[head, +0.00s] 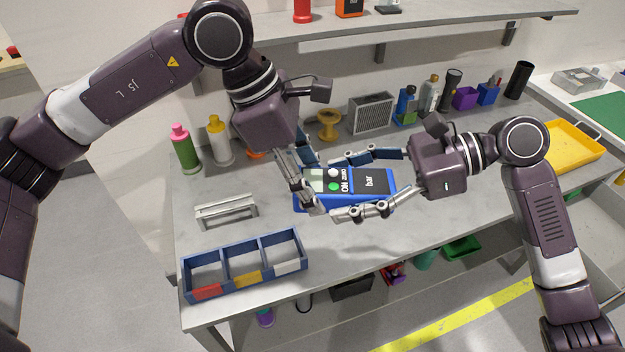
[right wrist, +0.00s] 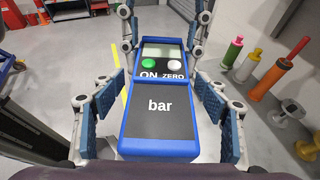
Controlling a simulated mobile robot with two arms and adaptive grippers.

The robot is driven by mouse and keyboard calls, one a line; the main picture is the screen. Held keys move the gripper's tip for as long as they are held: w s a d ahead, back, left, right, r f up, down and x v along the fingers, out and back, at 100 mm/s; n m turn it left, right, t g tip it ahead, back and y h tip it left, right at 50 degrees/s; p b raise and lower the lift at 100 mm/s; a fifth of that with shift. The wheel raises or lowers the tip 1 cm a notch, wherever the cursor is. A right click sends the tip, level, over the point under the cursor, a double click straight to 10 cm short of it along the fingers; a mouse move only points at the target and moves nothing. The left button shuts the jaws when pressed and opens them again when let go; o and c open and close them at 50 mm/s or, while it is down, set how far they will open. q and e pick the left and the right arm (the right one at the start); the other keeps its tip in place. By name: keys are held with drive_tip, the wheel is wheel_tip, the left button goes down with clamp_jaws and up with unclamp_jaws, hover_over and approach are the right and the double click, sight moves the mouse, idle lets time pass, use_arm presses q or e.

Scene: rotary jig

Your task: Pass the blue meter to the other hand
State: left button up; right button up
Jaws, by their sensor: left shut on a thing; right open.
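The blue meter (head: 375,184) has a dark panel marked "bar", a small display and green and white buttons. In the head view it is held above the middle of the bench. My left gripper (head: 310,182) is shut on its display end. My right gripper (head: 352,184) is open, its fingers on either side of the "bar" end. The right wrist view shows the meter (right wrist: 160,115) between the open right fingers, with gaps on both sides. The left fingers hold its far end there.
A blue three-part tray (head: 243,284) and a grey metal rack (head: 226,211) stand at the bench's front left. Bottles (head: 184,150), a yellow spool (head: 328,124) and a grey vented box (head: 371,113) line the back. A shelf (head: 400,27) runs above. The bench (head: 350,246) is clear below the meter.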

drive_tip(key=v, duration=1.1)
drive_tip(key=d+f+m, duration=0.2)
drive_tip(key=d+f, duration=0.1)
drive_tip(key=f, duration=0.9)
drive_tip(key=d+f+m, duration=0.1)
drive_tip(key=d+f, duration=0.2)
drive_tip(key=f, duration=0.9)
drive_tip(key=s+d+f+n+g+h, duration=0.1)
drive_tip(key=s+d+f+n+h, duration=0.25)
drive_tip(key=s+f, duration=1)
drive_tip(key=s+d+f+n+h, duration=0.3)
drive_tip(key=s+f, duration=0.5)
drive_tip(key=f, duration=1)
drive_tip(key=s+d+f+n+g+h, duration=0.15)
drive_tip(key=s+d+f+h, duration=0.3)
drive_tip(key=s+f, duration=0.9)
drive_tip(key=s+a+f+n+t+h, duration=0.2)
drive_tip(key=a+f+n+t, duration=0.2)
drive_tip(key=n, duration=1.1)
wheel_tip(320, 180, down, 4)
drive_tip(key=a, duration=0.3)
drive_tip(key=shift+s, duration=0.15)
